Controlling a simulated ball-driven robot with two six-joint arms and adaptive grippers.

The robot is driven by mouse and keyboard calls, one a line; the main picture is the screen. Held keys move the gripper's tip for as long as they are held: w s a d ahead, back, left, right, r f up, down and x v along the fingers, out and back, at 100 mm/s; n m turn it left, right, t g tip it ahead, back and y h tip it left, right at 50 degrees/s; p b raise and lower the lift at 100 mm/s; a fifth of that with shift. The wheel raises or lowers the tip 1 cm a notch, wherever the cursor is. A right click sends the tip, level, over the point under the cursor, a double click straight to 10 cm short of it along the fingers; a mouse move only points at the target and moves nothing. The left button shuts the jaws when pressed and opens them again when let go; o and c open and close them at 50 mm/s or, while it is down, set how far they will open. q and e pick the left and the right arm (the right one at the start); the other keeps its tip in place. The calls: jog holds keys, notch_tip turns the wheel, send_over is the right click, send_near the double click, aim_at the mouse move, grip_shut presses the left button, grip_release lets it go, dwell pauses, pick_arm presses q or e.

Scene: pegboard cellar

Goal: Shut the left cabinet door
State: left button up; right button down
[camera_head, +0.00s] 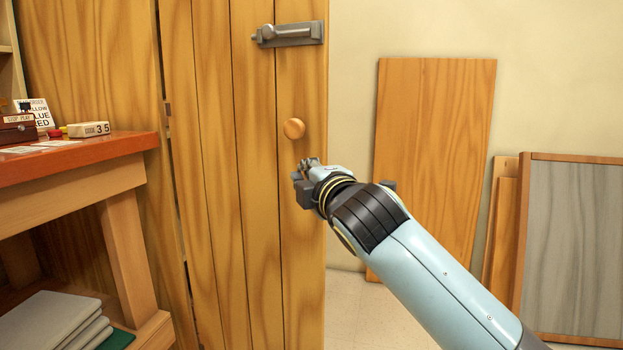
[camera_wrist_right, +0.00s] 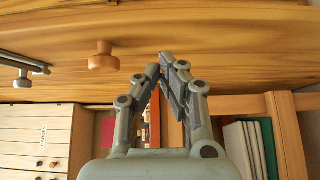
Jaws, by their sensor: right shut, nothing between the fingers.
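The plank door (camera_head: 215,150) of pale wood stands upright in the head view, with a dark gap along its left side and its right edge free. It has a round wooden knob (camera_head: 293,129) and a grey slide bolt (camera_head: 290,34) above. My right gripper (camera_head: 306,166) is just below the knob, in front of the door. In the right wrist view the gripper (camera_wrist_right: 164,66) has its fingertips together and empty, close to the door face (camera_wrist_right: 220,50). The knob (camera_wrist_right: 103,58) is beside it. I cannot tell if the tips touch the door. My left gripper is out of view.
A red-topped bench (camera_head: 85,150) stands at the left, with a small number block (camera_head: 90,129) on it and several books (camera_head: 50,322) below. A wooden panel (camera_head: 433,150) and a grey framed board (camera_head: 575,245) lean on the right wall. Pale floor shows between.

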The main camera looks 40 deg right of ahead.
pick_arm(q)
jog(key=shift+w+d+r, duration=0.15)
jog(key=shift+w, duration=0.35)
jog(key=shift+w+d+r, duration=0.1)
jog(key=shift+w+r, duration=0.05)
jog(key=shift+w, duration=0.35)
pick_arm(e)
jog(key=shift+w+d, duration=0.3)
jog(key=shift+d, duration=0.25)
jog(key=shift+w+d, duration=0.3)
jog(key=shift+d, duration=0.2)
